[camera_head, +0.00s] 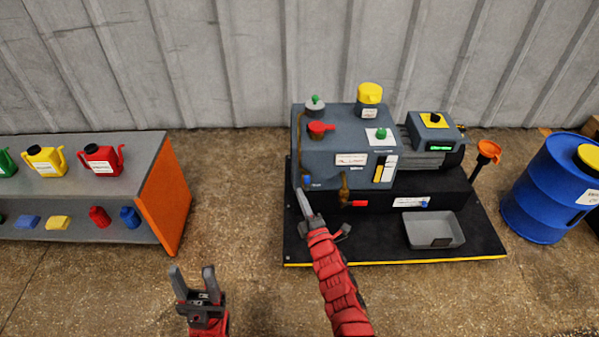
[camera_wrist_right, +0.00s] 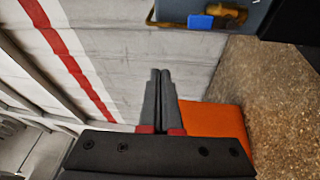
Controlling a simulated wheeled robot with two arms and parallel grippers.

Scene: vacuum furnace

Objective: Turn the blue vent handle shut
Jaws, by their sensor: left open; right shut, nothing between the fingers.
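A small blue handle (camera_head: 307,180) shows at the left end of the grey pump unit (camera_head: 330,148), just above my right fingertips in the head view. In the right wrist view the blue handle (camera_wrist_right: 200,22) sits in front of a brass-coloured fitting (camera_wrist_right: 228,14), apart from my fingers. My right gripper (camera_head: 304,198) is shut and empty; its fingers are together in the right wrist view (camera_wrist_right: 160,72). My left gripper (camera_head: 193,278) is open and empty, low over the floor. A second small blue part (camera_head: 423,205) is on the black base's front.
A red handle (camera_head: 359,204) is on the unit's front beside a brass pipe. A grey tray (camera_head: 434,230) lies on the black mat. A shelf (camera_head: 170,190) with jugs stands left, a blue drum (camera_head: 545,195) right.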

